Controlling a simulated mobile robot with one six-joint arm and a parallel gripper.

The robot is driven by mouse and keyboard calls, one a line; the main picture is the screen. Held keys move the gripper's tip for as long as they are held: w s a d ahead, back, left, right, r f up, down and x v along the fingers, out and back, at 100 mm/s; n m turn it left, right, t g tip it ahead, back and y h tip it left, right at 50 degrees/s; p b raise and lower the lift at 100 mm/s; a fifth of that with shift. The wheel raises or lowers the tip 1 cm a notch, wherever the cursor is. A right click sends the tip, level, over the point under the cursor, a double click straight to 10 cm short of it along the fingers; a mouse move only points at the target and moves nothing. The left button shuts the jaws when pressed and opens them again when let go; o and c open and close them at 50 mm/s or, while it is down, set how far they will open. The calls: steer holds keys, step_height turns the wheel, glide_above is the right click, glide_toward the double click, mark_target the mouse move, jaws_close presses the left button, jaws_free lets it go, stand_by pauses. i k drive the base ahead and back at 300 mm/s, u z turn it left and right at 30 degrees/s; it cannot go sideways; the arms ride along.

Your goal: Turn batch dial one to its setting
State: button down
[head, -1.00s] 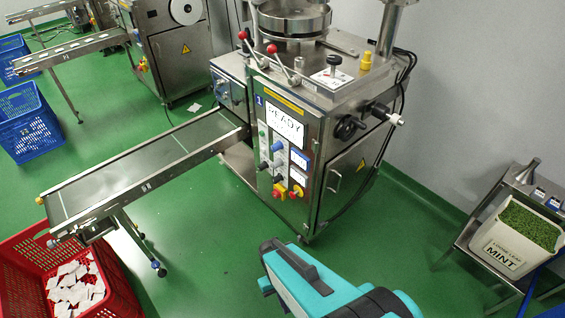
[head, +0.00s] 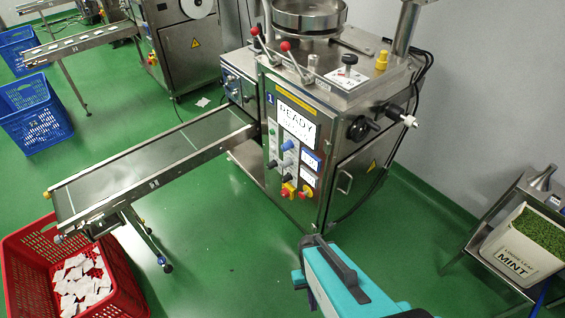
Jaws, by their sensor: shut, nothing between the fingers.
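The packing machine marked 1 (head: 340,150) stands in the middle of the head view. Its front panel has a screen reading READY (head: 297,122). Below the screen are a blue knob (head: 288,145), small dark knobs (head: 286,166) and two small blue displays (head: 311,161). I cannot tell which knob is batch dial one, and its markings are too small to read. A teal and black part of my own body shows at the bottom, in front of and apart from the machine. My gripper's fingers are not in view.
A conveyor (head: 130,170) runs left from the machine above a red crate (head: 120,270) of teabags. Red and yellow switches (head: 288,190) sit low on the panel. A MINT bin (head: 512,258) stands on a rack at right. Green floor before the panel is clear.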

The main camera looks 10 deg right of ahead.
mark_target(274, 164)
steer(key=k, duration=1.35)
steer(key=u, duration=0.1)
steer(key=i, duration=0.5)
steer(key=u, duration=0.65)
steer(key=i, duration=1.25)
steer(key=u, duration=0.35)
